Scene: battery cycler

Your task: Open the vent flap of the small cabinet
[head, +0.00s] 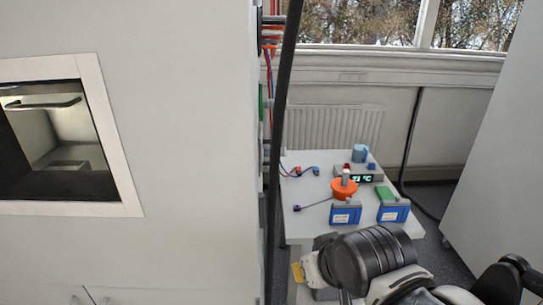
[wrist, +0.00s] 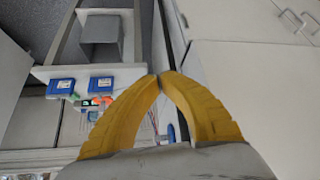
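My gripper (wrist: 158,78) has two yellow fingers that meet at their tips in the wrist view, with nothing visible between them. In the head view a bit of yellow finger (head: 297,271) shows at the bottom, beside the large white cabinet's right edge and in front of the table. The large white cabinet (head: 190,120) fills the left, with a framed window (head: 60,140) and low door handles. I cannot make out a vent flap in either view. A grey box (wrist: 101,30) stands in a white frame in the wrist view; I cannot tell whether it is the small cabinet.
A white table (head: 310,220) carries blue battery packs (head: 345,213), an orange round item (head: 344,189), a display (head: 361,178) and a blue mug (head: 361,153). Cables and connectors line the large cabinet's side. A pale panel (head: 500,180) stands at the right. Grey floor shows between.

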